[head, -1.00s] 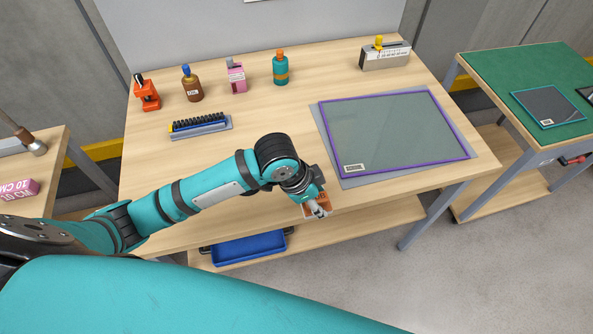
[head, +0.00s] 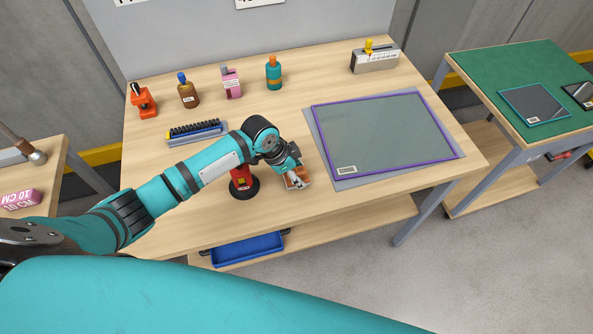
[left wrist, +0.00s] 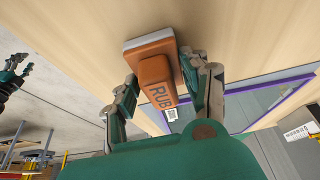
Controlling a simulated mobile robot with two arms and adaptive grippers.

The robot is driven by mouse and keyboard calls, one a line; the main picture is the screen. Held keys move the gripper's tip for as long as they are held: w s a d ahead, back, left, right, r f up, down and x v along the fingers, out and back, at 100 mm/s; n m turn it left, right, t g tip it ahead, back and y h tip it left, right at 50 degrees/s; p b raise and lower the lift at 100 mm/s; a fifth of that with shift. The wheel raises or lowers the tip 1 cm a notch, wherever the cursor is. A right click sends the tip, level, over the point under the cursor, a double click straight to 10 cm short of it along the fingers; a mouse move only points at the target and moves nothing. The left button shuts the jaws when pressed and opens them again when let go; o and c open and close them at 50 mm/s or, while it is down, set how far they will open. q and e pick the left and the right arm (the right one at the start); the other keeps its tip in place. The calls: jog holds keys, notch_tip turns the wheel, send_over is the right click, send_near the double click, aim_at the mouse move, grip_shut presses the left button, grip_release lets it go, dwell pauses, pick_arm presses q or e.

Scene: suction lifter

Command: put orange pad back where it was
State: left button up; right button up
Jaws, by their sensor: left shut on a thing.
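The orange pad (left wrist: 158,72), a block lettered "RUB" with a pale grey-white layer on its far side, is between the two fingers of my left gripper (left wrist: 163,82), which is shut on it. In the head view my left gripper (head: 292,176) holds the orange pad (head: 301,183) at the table's front part, left of the purple-framed glass panel. I cannot tell whether the pad touches the wood. My right gripper (left wrist: 16,68) shows small at the left edge of the left wrist view; its jaw state is unclear.
A red suction lifter (head: 242,184) with a black base stands just left of the gripper, partly behind my arm. The glass panel (head: 385,135) lies on a grey mat (head: 318,150). A black-bristled brush (head: 196,131) and several bottles stand farther back. Bare wood lies near the front edge.

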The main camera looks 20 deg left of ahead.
pick_arm(q)
jog(key=shift+f, duration=0.2)
jog(key=o, duration=1)
jog(key=shift+o, duration=0.5)
jog(key=shift+a+r, duration=0.1)
jog(key=shift+r, duration=0.4)
jog(key=b+v, duration=0.1)
jog(key=v, duration=1)
jog(key=shift+r, duration=0.2)
jog(key=shift+s, duration=0.1)
